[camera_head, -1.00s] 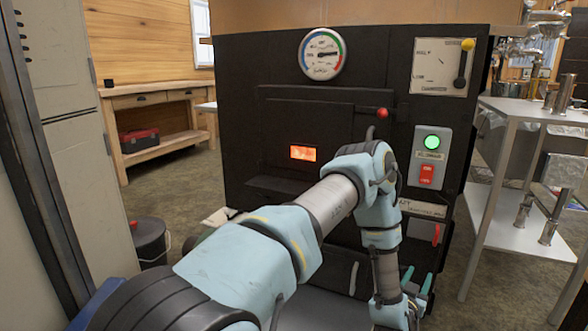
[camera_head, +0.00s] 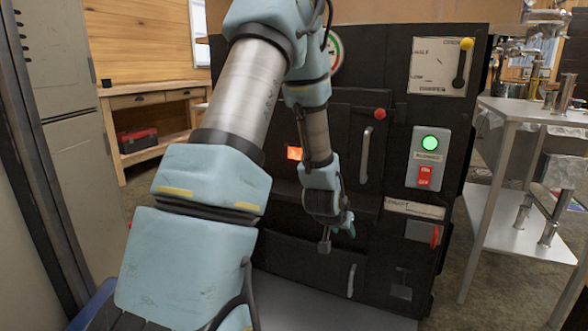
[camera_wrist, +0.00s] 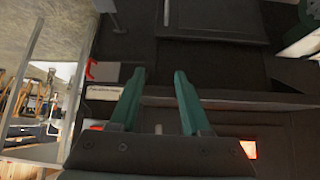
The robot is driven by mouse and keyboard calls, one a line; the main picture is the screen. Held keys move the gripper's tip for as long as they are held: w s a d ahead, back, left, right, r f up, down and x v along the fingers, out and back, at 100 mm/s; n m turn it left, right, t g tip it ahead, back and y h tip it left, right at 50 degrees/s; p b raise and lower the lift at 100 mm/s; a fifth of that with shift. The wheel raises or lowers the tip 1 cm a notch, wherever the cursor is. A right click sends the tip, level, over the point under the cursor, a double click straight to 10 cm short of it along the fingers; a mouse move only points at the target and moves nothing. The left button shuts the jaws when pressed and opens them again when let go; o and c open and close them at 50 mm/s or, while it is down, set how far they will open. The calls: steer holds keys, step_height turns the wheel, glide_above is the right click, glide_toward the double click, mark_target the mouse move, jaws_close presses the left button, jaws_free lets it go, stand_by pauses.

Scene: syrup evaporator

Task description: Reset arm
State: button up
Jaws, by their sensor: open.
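My gripper (camera_head: 337,232) is in front of the black evaporator (camera_head: 400,185), at the height of its lower panels. Its two green fingers, clear in the wrist view (camera_wrist: 159,76), are apart with nothing between them. My arm is bent, rising high on the left of the head view and coming down to the gripper. It hides most of the gauge (camera_head: 337,50) and part of the evaporator's front.
The evaporator front has a damper lever with a yellow knob (camera_head: 466,44), a lit green button (camera_head: 429,143), a red switch (camera_head: 425,176), and a red lever (camera_head: 435,236). A glowing window (camera_head: 294,153) shows beside my arm. A metal table (camera_head: 520,235) stands right, a cabinet (camera_head: 65,140) left.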

steer(key=s+a+r+n+g+y, duration=0.1)
steer(key=s+a+r+n+g, duration=0.15)
steer(key=s+a, duration=0.4)
steer(key=s+a+r+n+g+y+p, duration=0.1)
steer(key=s+a+r+g+y, duration=0.1)
steer(key=s+a+r, duration=0.35)
steer(key=s+a+r+n+g+y, duration=0.1)
steer(key=s+a+r+g, duration=0.1)
steer(key=s+a, duration=0.55)
step_height(320, 180, up, 26)
steer(key=w+p, duration=0.1)
steer(key=p, duration=2.5)
steer(key=shift+w+a, duration=0.3)
steer(key=shift+a, duration=0.1)
